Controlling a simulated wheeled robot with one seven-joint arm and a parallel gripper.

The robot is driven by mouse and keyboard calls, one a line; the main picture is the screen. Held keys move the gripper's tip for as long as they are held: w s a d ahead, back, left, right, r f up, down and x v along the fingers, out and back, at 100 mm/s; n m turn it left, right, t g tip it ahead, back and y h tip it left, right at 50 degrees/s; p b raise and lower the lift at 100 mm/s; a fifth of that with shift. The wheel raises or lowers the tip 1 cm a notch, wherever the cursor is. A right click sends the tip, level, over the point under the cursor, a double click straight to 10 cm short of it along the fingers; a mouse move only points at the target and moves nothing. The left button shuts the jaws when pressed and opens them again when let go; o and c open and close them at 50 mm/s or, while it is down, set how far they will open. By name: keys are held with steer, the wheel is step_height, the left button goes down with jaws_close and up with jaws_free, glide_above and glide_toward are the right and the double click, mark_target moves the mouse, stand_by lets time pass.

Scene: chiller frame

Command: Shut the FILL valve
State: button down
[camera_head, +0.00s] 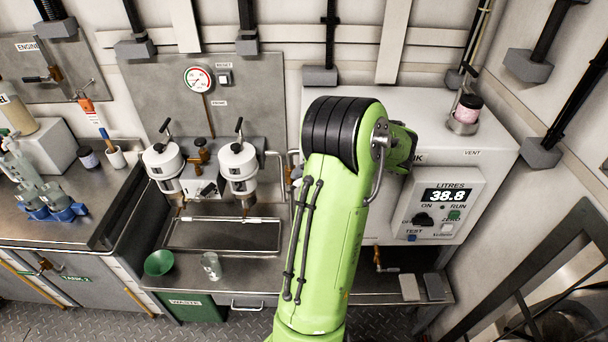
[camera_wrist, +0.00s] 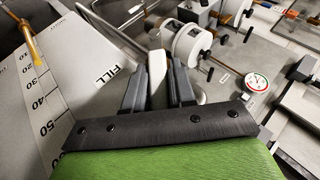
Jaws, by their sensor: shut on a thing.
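In the wrist view my gripper (camera_wrist: 158,78) has its two dark fingers closed around a pale grey-white bar, seemingly the FILL valve handle (camera_wrist: 156,62). In the head view my green arm reaches across the white tank (camera_head: 480,120) and hides the FILL valve and the fingers.
The tank's scale (camera_wrist: 45,105) lies left of the gripper. White canisters (camera_wrist: 187,42) and a round gauge (camera_wrist: 256,82) are to the right. In the head view a meter panel (camera_head: 440,205) reads 38.8 litres.

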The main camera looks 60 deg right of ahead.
steer(key=c, duration=1)
jaws_free()
steer(key=p+v, duration=0.3)
steer(key=v, duration=1.2)
steer(key=shift+s+r+p, duration=0.25)
steer(key=shift+s+p, duration=0.05)
steer(key=shift+p, duration=0.1)
steer(key=shift+c, duration=0.4)
